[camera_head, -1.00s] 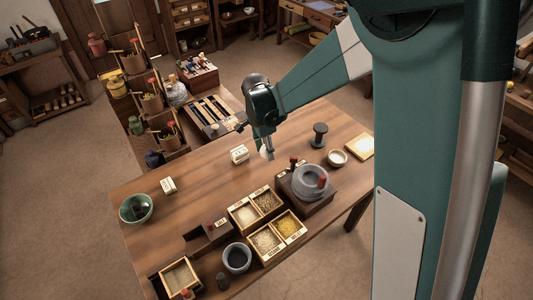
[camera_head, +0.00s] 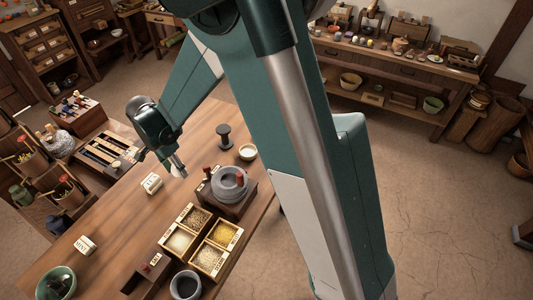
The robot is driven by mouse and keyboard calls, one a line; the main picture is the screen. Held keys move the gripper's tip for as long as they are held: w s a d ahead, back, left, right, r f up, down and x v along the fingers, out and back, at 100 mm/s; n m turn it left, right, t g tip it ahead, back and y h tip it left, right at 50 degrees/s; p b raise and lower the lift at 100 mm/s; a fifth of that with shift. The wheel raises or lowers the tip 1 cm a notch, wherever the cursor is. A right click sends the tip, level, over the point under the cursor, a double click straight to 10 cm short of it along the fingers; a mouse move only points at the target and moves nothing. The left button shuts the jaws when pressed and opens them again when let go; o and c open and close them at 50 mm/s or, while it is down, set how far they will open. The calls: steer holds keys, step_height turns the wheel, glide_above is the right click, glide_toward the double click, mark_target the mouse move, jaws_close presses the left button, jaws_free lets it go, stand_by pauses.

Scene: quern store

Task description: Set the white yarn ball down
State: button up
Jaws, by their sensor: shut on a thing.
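My gripper (camera_head: 179,170) points down over the wooden table, between a small white labelled block and the quern. It is shut on the white yarn ball (camera_head: 173,171), of which only a small pale part shows beside the fingers. The fingers and my arm hide the rest. At this size I cannot tell whether the ball touches the tabletop (camera_head: 120,215) or hangs just above it.
The quern (camera_head: 230,184) stands right of my gripper, with the dark spool (camera_head: 224,137) and a white bowl (camera_head: 248,152) behind. The white block (camera_head: 151,183) is close on the left. Grain boxes (camera_head: 200,240) lie in front. Bare table lies at left.

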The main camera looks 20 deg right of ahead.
steer(key=w+d, duration=0.3)
steer(key=d, duration=1.9)
steer(key=w+d, duration=0.3)
steer(key=d, duration=2)
steer(key=shift+d+r+n, duration=0.15)
steer(key=shift+n, duration=0.15)
steer(key=shift+f+b, duration=0.5)
steer(key=shift+f, duration=2.65)
steer(key=shift+f+b, duration=0.45)
steer(key=shift+f, duration=1.45)
steer(key=shift+f, duration=0.15)
steer(key=o, duration=0.9)
